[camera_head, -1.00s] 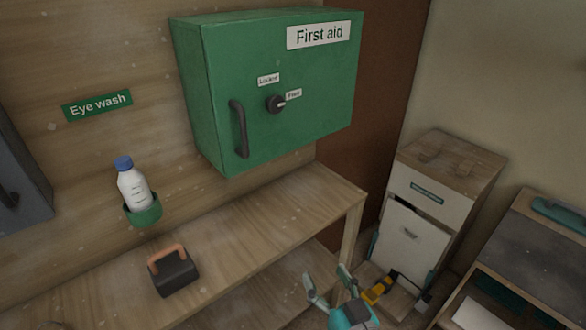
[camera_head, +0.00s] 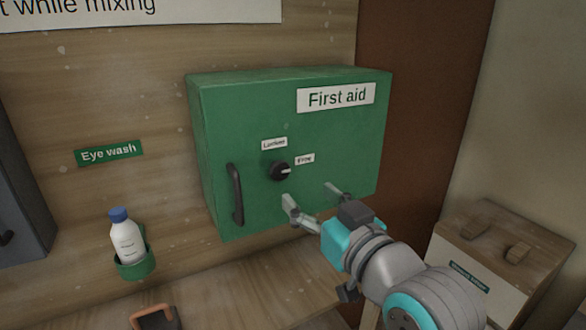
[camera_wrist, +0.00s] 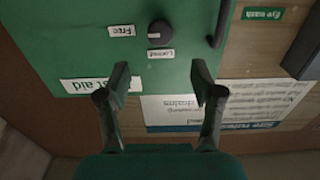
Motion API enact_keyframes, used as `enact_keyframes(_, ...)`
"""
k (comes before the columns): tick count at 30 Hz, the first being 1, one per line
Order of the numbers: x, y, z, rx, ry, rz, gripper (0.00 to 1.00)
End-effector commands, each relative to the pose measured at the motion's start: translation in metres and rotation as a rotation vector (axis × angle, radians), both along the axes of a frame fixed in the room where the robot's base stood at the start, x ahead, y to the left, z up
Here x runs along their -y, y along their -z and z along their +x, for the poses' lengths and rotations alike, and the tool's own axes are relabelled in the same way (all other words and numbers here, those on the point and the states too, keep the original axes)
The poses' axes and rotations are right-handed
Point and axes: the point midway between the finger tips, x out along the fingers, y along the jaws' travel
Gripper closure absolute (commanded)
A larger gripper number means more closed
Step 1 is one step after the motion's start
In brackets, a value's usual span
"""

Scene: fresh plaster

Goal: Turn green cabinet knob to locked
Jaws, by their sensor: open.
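The green first aid cabinet (camera_head: 340,140) hangs on the wooden wall. Its round black knob (camera_head: 280,170) sits on the door, with a white mark pointing right toward the "Free" label (camera_head: 305,159). The "Locked" label (camera_head: 273,144) is above the knob. My gripper (camera_head: 311,198) is open and empty in front of the door, below and right of the knob in the head view. In the wrist view, which is upside down, the knob (camera_wrist: 160,34) shows beyond the gap between the open fingertips (camera_wrist: 160,74). The fingers are apart from the knob.
A dark vertical door handle (camera_head: 236,195) stands left of the knob. An eye wash bottle (camera_head: 126,236) in a green holder is at left. A wooden bench runs below. A box with a wooden top (camera_head: 500,238) is at lower right.

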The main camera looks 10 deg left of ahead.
Motion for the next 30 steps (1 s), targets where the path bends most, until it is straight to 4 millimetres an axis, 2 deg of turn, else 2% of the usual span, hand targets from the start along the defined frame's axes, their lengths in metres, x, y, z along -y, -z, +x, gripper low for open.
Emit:
enact_keyframes(5,-0.007,-0.002,0.008,0.000,-0.005,-0.001,0.34)
enact_keyframes(21,-0.054,-0.002,0.078,0.000,-0.003,-0.002,0.34)
enact_keyframes(30,-0.061,-0.002,0.089,0.001,-0.002,-0.002,0.34)
